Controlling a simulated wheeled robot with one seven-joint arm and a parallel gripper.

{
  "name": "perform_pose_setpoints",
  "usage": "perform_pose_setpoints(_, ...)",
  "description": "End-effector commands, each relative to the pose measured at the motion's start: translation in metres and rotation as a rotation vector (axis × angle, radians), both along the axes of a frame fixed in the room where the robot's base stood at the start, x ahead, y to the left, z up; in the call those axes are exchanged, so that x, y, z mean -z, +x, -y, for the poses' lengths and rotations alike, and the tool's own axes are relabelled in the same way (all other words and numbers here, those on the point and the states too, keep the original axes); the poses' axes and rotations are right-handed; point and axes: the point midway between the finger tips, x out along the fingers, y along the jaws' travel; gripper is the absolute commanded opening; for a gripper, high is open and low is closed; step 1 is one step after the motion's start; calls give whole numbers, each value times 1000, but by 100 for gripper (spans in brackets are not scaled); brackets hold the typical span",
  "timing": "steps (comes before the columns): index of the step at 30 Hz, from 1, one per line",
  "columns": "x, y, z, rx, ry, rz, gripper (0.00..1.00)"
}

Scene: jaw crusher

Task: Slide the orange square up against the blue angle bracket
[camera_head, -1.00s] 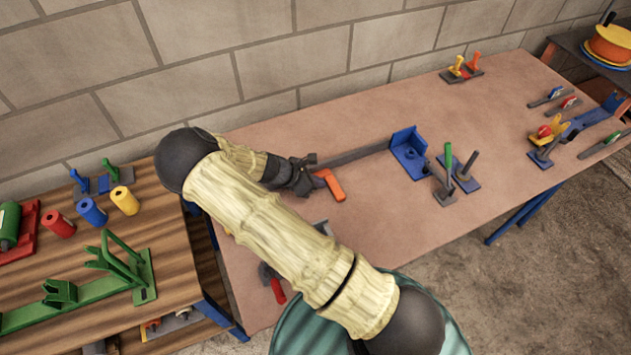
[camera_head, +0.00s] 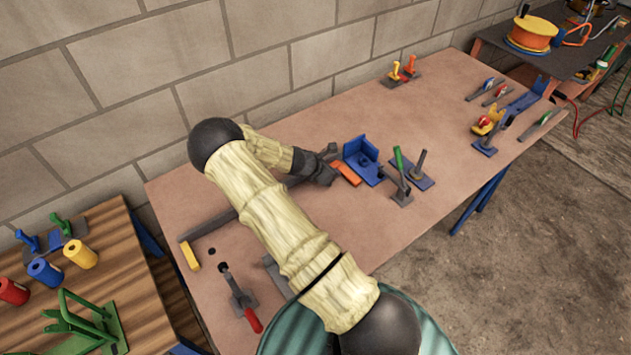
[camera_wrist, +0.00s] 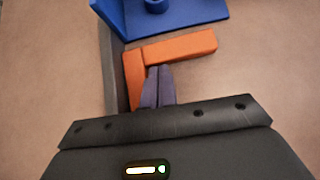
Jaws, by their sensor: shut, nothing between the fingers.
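The orange square (camera_head: 346,173) lies on the table along the dark rail, just left of the blue angle bracket (camera_head: 361,153). In the wrist view the orange square (camera_wrist: 178,48) is an L shape, one leg along the rail and the other across it. My gripper (camera_head: 333,172) is shut and empty. In the wrist view its fingertips (camera_wrist: 159,72) sit in the square's inside corner, close against it.
The dark rail (camera_head: 210,224) runs along the table to the bracket. Toggle clamps (camera_head: 401,178) stand right of the bracket, and a red-handled clamp (camera_head: 242,300) stands near the front left. A yellow block (camera_head: 190,256) sits by the rail's left end.

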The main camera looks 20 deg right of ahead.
Motion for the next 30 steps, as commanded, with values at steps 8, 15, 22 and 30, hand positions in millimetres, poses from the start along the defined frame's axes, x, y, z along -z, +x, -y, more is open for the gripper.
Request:
perform_pose_setpoints(8,0,3,18,-1,-1,0,0)
perform_pose_setpoints(15,0,3,17,-1,0,-1,0)
perform_pose_setpoints(22,-1,1,3,-1,1,-1,0)
perform_pose_setpoints(30,-16,-7,-32,11,1,3,0)
